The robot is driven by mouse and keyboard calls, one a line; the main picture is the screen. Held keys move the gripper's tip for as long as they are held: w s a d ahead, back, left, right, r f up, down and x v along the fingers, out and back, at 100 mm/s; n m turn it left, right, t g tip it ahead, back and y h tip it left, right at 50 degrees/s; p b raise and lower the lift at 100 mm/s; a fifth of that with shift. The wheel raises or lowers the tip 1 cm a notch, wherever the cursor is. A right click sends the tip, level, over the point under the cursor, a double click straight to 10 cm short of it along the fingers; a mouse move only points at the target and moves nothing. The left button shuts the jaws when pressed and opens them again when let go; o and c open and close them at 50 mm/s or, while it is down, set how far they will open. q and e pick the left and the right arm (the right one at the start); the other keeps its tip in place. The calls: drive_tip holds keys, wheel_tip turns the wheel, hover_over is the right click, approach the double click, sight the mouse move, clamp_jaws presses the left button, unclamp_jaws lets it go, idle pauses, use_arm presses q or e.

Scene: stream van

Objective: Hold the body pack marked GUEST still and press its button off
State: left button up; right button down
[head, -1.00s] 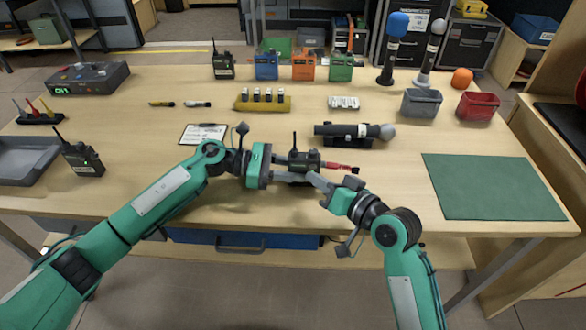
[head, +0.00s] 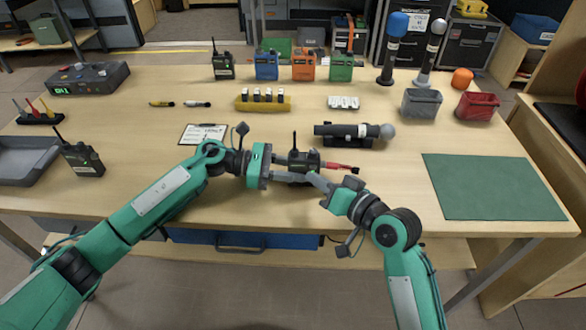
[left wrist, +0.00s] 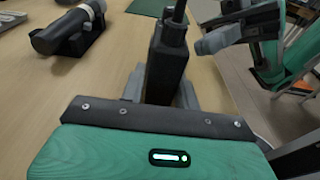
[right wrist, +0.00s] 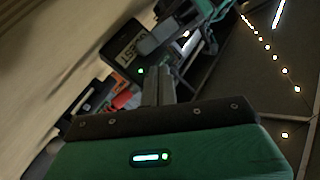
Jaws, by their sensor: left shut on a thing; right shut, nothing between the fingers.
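The black body pack (head: 304,160) with a stub antenna stands upright near the front middle of the table. Its GUEST label (right wrist: 131,52) and a lit green light show in the right wrist view. My left gripper (head: 288,175) is shut on the pack, with a finger on either side of it in the left wrist view (left wrist: 160,92). My right gripper (head: 318,180) is shut and empty, its tips close in front of the pack near the green light in the right wrist view (right wrist: 158,80). I cannot tell whether the tips touch it. The button is not clearly visible.
A red-and-black item (head: 341,167) lies just right of the pack. A black microphone (head: 352,133) rests in a cradle behind it. Another body pack (head: 82,158) stands at left and one (head: 222,66) at the back. The green mat (head: 493,188) at right is clear.

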drive_tip(key=shift+w, duration=0.1)
idle(0.3)
drive_tip(key=shift+w, duration=0.35)
drive_tip(key=shift+w, duration=0.15)
idle(0.3)
drive_tip(key=shift+s, duration=0.65)
drive_tip(key=shift+s, duration=3)
use_arm(q)
drive_tip(key=o, duration=1.1)
